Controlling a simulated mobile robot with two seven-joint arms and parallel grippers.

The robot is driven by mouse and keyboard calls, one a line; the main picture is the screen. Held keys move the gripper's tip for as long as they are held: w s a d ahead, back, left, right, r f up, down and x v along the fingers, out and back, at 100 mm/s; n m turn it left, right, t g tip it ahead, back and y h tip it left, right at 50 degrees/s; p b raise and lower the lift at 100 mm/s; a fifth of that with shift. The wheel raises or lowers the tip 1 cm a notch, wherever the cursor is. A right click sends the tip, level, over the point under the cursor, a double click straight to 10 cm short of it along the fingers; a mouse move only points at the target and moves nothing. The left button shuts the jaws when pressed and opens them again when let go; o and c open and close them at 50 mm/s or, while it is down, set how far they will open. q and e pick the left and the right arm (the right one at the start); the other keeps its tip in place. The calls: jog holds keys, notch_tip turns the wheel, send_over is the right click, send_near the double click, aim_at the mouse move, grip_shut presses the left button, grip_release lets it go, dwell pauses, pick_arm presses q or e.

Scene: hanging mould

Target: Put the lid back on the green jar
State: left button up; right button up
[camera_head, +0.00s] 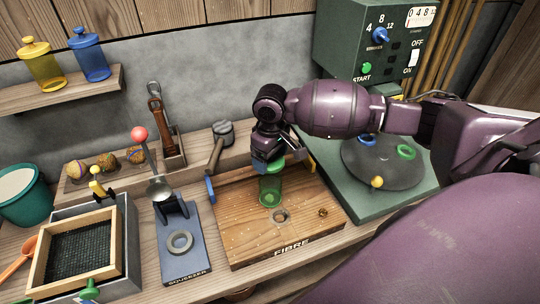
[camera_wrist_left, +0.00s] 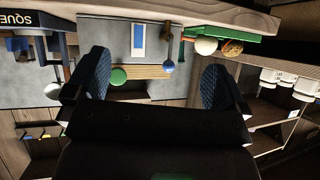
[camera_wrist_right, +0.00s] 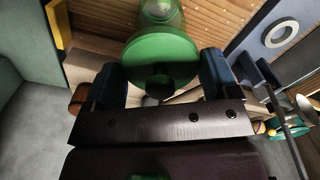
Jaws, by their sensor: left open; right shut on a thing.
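The green jar (camera_head: 270,190) of see-through glass stands upright on the wooden FIBRE board. My right gripper (camera_head: 268,163) is directly above it, shut on the green lid (camera_head: 278,167). In the right wrist view the lid (camera_wrist_right: 160,62) sits between the blue finger pads, its knob toward the gripper. The jar (camera_wrist_right: 160,12) shows just beyond it. The lid is at or very close to the jar's mouth; I cannot tell whether they touch. My left gripper (camera_wrist_left: 157,66) is open and empty in the left wrist view, away from the jar; it is outside the head view.
A blue squeezer (camera_head: 183,242) and a wood-framed screen (camera_head: 75,252) stand left of the board. A mallet (camera_head: 220,140) is behind it. A green machine with a round dark plate (camera_head: 382,170) is at right. Yellow and blue jars (camera_head: 90,58) stand on a shelf.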

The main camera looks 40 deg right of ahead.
notch_tip(320, 180, down, 4)
jog(key=b, duration=0.3)
jog(key=shift+r, duration=0.2)
jog(key=shift+f, duration=0.4)
pick_arm(q)
jog(key=shift+f, duration=1.7)
pick_arm(e)
jog(key=shift+f, duration=0.55)
pick_arm(q)
jog(key=shift+s+f, duration=0.1)
jog(key=shift+s, duration=0.1)
jog(key=shift+w+r+p, duration=0.2)
jog(key=shift+r+p, duration=0.2)
jog(key=shift+r, duration=0.25)
jog(key=shift+w+r+p, duration=0.15)
jog(key=shift+r+p, duration=0.25)
jog(key=shift+r, duration=0.2)
pick_arm(e)
jog(key=shift+r, duration=0.1)
pick_arm(q)
jog(key=shift+w+r+p, duration=0.15)
jog(key=shift+r+p, duration=0.35)
jog(key=shift+r, duration=0.15)
pick_arm(e)
jog(key=shift+f, duration=0.2)
pick_arm(q)
jog(key=shift+w+r+p, duration=0.15)
jog(key=shift+r+p, duration=0.3)
jog(key=shift+r, duration=0.2)
dwell(0.4)
